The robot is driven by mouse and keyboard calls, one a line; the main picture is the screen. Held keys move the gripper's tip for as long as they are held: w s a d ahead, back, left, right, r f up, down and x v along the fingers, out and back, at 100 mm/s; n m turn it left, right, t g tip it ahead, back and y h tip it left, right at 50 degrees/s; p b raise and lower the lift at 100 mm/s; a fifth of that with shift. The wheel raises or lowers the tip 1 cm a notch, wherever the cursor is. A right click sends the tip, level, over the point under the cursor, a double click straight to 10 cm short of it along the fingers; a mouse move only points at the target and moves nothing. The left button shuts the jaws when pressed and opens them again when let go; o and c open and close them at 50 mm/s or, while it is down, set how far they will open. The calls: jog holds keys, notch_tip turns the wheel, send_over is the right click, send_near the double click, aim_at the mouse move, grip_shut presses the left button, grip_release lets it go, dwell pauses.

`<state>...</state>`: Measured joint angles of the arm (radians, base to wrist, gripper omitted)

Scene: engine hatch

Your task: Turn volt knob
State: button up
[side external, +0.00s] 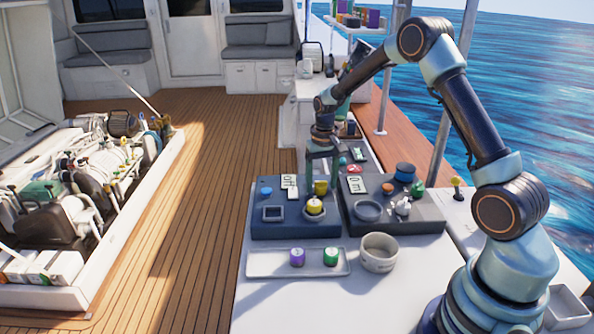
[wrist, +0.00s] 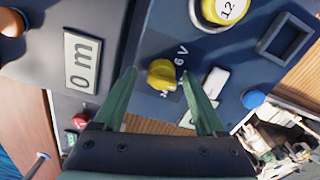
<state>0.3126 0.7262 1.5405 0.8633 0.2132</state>
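The volt knob is a yellow knob (wrist: 161,73) on the dark blue panel (wrist: 165,20), beside a "6 V" marking. It also shows in the side external view (side external: 320,187), towards the back of the left blue panel. My gripper (wrist: 158,75) is open, with one green finger on each side of the knob in the wrist view and a visible gap to both. In the side external view my gripper (side external: 323,170) points down just above the knob. I cannot tell exactly how deep the fingertips reach. Nothing is held.
A yellow cylinder marked 12 (wrist: 228,8) stands near the knob. A blue button (wrist: 253,98) and a white switch (wrist: 215,82) are close by. A dark grey panel (side external: 425,222) adjoins on the right. A white tray (side external: 262,262) and a round pot (side external: 379,252) stand in front.

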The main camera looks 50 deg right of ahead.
aim_at(322, 182)
notch_tip(322, 182, up, 12)
dwell(0.5)
jog(key=shift+s, duration=0.1)
jog(key=s+a+r+n+t, duration=0.2)
jog(key=s+a+r+n, duration=0.1)
jog(key=s+a+r, duration=0.45)
jog(key=s+a+n+t, duration=0.3)
jog(key=s+a, duration=0.4)
jog(key=s, duration=0.2)
jog(key=shift+s+r, duration=0.15)
jog(key=shift+s, duration=0.05)
